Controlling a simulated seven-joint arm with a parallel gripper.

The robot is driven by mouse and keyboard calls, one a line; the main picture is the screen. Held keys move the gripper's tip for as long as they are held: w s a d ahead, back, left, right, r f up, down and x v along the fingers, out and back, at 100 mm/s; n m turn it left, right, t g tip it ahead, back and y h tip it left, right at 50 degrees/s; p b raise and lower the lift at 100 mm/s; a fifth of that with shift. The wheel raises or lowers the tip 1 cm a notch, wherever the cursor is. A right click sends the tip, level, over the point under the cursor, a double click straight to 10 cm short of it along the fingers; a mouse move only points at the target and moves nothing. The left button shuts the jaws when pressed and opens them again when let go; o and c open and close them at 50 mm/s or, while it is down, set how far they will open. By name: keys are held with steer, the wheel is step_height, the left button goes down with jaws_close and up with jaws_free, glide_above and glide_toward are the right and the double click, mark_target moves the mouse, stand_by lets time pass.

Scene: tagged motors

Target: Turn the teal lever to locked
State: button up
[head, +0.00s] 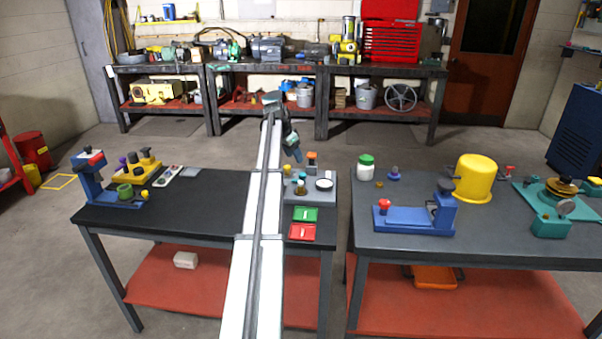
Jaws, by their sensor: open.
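A teal machine (549,226) stands on the right-hand table, with a flat teal base, a brass-coloured round part on top and a pale disc at its front. My gripper (297,155) hangs over the far side of the left table, above a grey board of small parts. It is open, far to the left of the teal machine and touching nothing that I can see.
Between my gripper and the teal machine stand a green-lidded white jar (366,167), a blue fixture with a red knob (413,219) and a tall yellow pot (474,178). A narrow gap separates the two tables. Green and red trays (303,232) lie at the left table's near right.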

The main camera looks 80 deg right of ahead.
mark_target(302, 174)
steer(key=x, duration=1)
steer(key=shift+f, duration=0.1)
steer(key=c, duration=1)
steer(key=shift+c, duration=0.2)
